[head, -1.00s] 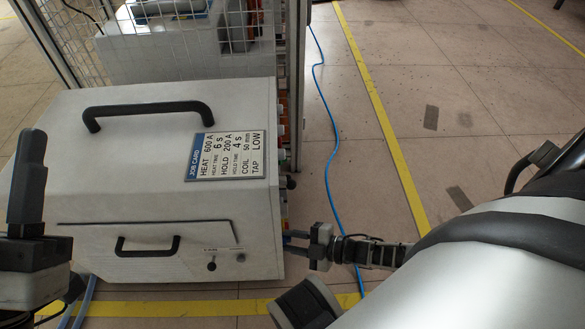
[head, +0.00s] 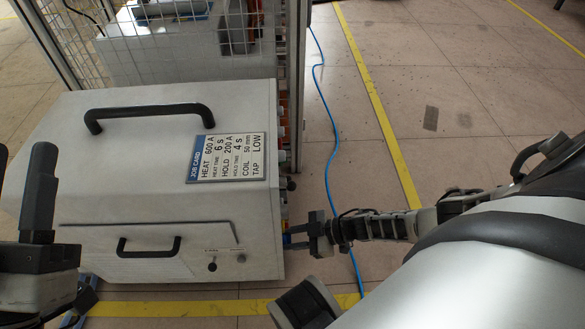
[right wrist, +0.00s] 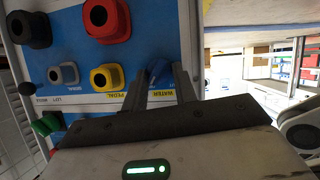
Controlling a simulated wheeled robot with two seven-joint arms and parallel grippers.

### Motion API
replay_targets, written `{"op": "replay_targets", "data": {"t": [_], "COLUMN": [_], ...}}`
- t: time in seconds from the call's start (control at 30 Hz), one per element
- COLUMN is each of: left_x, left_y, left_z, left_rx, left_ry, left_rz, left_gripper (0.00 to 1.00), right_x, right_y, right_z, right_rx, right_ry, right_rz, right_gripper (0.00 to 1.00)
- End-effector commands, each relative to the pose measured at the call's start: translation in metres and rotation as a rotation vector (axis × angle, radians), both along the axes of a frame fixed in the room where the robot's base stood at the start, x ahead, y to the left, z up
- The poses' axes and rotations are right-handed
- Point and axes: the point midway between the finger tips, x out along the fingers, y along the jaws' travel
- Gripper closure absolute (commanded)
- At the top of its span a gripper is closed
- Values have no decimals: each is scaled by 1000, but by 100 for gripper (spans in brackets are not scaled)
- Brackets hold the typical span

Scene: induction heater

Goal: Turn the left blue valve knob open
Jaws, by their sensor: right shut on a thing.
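The white heater cabinet (head: 150,200) fills the left of the head view; its right side carries the connectors. My right gripper (head: 300,236) is at that right side, low, near the front corner. In the right wrist view, my right gripper (right wrist: 165,85) is shut on a blue knob (right wrist: 158,72) beside the printed word WATER on the blue panel (right wrist: 75,45). The knob is partly hidden by the fingers, and its turn angle cannot be told. My left gripper (head: 22,170) is at the left edge of the head view, its fingers apart, with nothing visible between them.
In the right wrist view, a yellow connector (right wrist: 107,76), a grey one (right wrist: 63,75) and a large red socket (right wrist: 106,20) sit close by. A blue hose (head: 328,150) runs along the floor beside the cabinet. The floor right of it is clear.

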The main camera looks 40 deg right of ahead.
Motion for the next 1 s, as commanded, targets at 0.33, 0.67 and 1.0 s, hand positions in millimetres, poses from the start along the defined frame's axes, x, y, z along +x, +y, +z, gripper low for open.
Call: {"op": "replay_targets", "data": {"t": [0.33, 0.67, 1.0], "left_x": [-5, -9, -8], "left_y": [-2, -4, -4], "left_z": [14, 17, 18], "left_rx": [39, 49, 52], "left_ry": [-136, -170, -175], "left_rz": [3, -4, -2], "left_gripper": [64, 64, 64], "right_x": [3, 2, 3], "right_y": [-2, -2, -2], "right_z": [0, 0, 0], "right_rx": [97, 127, 127], "right_ry": [159, 206, 207], "right_rz": [-2, -3, -4], "right_gripper": [95, 95, 69]}}
